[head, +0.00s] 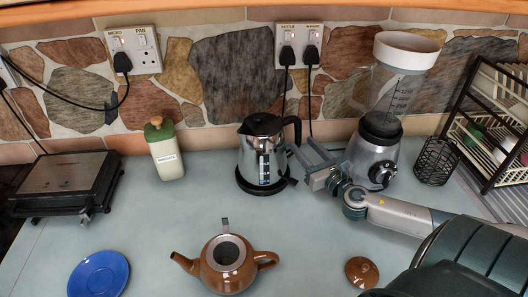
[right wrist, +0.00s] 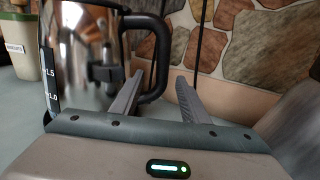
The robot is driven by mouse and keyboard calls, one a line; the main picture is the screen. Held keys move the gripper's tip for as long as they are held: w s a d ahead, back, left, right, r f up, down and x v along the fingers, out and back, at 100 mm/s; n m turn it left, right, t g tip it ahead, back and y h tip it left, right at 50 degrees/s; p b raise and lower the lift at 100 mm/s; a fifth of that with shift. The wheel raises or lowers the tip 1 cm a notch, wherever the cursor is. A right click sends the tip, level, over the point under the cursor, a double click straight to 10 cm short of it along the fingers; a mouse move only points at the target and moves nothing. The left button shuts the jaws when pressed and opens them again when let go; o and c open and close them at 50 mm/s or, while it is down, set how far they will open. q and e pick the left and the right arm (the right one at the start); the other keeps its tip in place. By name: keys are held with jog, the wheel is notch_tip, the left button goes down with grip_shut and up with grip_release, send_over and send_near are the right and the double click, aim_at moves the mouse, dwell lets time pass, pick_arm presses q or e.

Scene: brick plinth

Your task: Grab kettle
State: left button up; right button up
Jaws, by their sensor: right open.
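The kettle (head: 262,160) is shiny steel with a black lid and black handle, upright on its dark base near the back wall. In the right wrist view its steel body (right wrist: 85,50) fills the upper left, and its black handle (right wrist: 160,45) shows at the fingertips. My right gripper (head: 302,151) is open and empty, just right of the kettle at handle side. In the right wrist view the gap between its fingertips (right wrist: 160,78) lines up with the lower handle; I cannot tell whether the fingers touch it. My left gripper is not in view.
A blender (head: 375,155) stands close to the right of my gripper. A brown teapot (head: 228,268) sits in front of the kettle, its lid (head: 361,272) to the right. A lidded canister (head: 166,155) stands left. The worktop between is clear.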

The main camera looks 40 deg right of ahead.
aim_at(300, 139)
jog(key=shift+w+d+r+p, duration=0.2)
jog(key=shift+w+p, duration=0.2)
jog(key=shift+w, duration=0.3)
jog(key=shift+w+d+p, duration=0.2)
jog(key=shift+w+p, duration=0.2)
jog(key=shift+w, duration=0.5)
jog(key=shift+w+d+f, duration=0.1)
jog(key=shift+w+f, duration=0.05)
jog(key=shift+w, duration=0.6)
jog(key=shift+c, duration=0.2)
grip_shut()
jog(key=shift+w, duration=0.15)
